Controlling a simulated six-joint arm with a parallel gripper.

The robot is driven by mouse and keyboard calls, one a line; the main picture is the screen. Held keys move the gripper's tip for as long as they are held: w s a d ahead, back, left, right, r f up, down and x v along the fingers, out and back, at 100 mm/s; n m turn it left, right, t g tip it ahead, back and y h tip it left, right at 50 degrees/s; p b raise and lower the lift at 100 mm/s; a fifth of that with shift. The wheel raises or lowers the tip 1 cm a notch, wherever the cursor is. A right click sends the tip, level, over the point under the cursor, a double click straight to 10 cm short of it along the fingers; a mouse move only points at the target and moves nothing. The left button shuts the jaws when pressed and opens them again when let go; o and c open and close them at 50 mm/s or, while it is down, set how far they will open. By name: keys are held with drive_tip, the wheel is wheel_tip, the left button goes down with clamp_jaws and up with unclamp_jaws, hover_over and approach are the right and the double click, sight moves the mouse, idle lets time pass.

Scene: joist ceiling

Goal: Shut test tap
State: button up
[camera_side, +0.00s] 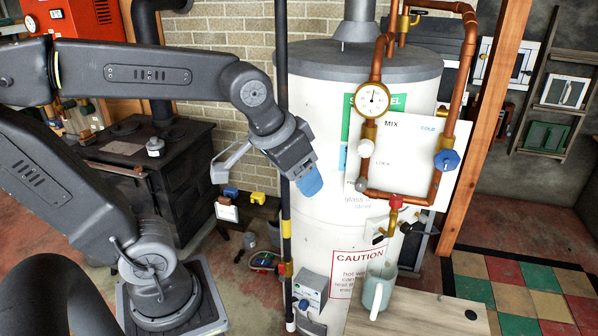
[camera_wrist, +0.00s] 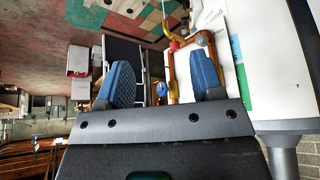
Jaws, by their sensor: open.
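A small brass tap with a red handle (camera_side: 396,202) sits at the bottom of the copper pipework, over a grey-green mug (camera_side: 381,270); I take it as the test tap. Its red handle also shows in the wrist view (camera_wrist: 174,45), beyond and between my fingers. My gripper (camera_side: 310,182), with blue finger pads, is to the left of the tap, in front of the white tank, and apart from it. In the wrist view my gripper (camera_wrist: 161,62) is open, with nothing between its fingers. I cannot tell the handle's exact turn.
A blue valve knob (camera_side: 446,160), a cream knob (camera_side: 366,147) and a pressure gauge (camera_side: 373,99) sit on the copper pipes. The tall white tank (camera_side: 330,235) stands behind. A thin black vertical pipe (camera_side: 283,120) runs close to my gripper. The mug stands on a wooden bench (camera_side: 430,315).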

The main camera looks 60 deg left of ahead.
drive_tip(key=w+d+r+n+t, duration=0.2)
drive_tip(key=w+d+t, duration=0.15)
drive_tip(key=w, duration=0.65)
drive_tip(key=w+d+r+n+t, duration=0.1)
drive_tip(key=w+d+r+t, duration=0.2)
drive_tip(key=w, duration=0.7)
drive_tip(key=w+d+r+n+t, duration=0.1)
drive_tip(key=w+d+n+t, duration=0.2)
drive_tip(key=w, duration=0.7)
drive_tip(key=n+g+y, duration=0.9)
drive_tip(key=g+y, duration=0.2)
drive_tip(key=y, duration=0.6)
approach(400, 204)
drive_tip(key=x, duration=1.2)
